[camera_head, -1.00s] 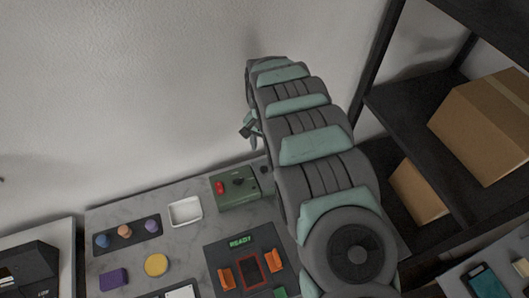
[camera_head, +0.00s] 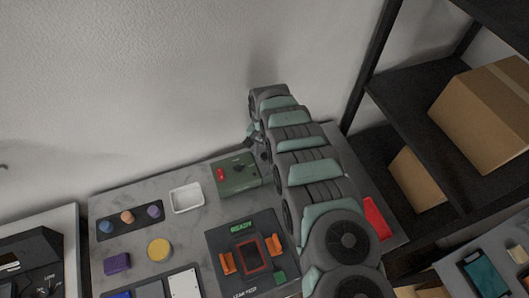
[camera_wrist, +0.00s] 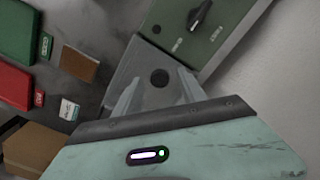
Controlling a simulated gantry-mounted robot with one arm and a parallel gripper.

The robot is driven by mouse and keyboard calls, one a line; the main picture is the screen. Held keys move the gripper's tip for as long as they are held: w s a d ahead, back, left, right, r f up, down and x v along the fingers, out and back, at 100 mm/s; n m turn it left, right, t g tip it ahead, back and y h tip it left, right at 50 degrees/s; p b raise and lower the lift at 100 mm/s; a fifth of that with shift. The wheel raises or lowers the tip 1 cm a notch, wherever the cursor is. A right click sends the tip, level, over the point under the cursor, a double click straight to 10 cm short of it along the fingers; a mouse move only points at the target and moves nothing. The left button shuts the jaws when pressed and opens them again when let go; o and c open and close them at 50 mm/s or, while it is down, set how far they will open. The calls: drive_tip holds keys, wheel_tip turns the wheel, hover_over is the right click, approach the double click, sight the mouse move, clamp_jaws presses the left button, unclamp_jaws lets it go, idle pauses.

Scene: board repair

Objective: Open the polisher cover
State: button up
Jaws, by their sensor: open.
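In the head view, a green box (camera_head: 235,175) with a red knob and a dark knob stands at the back of the bench; I take it to be the polisher. In the wrist view, its green top (camera_wrist: 205,28) with a black knob shows at the top. A grey flat part with a dark round spot (camera_wrist: 147,90) adjoins it, probably the cover, and appears closed. My gripper (camera_wrist: 157,88) is open, its two fingers above this grey part with nothing between them; contact cannot be told. In the head view my gripper (camera_head: 252,138) is small, just behind the box's right end.
A white tray (camera_head: 187,198) and a dark holder with coloured knobs (camera_head: 128,221) lie left of the box. A black fixture (camera_head: 248,250) with orange clamps is in front. A red bin (camera_head: 375,217) sits right of my arm. A black shelf with cartons (camera_head: 485,105) stands right.

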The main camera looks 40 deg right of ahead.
drive_tip(key=shift+f, duration=0.25)
clamp_jaws()
idle(0.5)
idle(0.9)
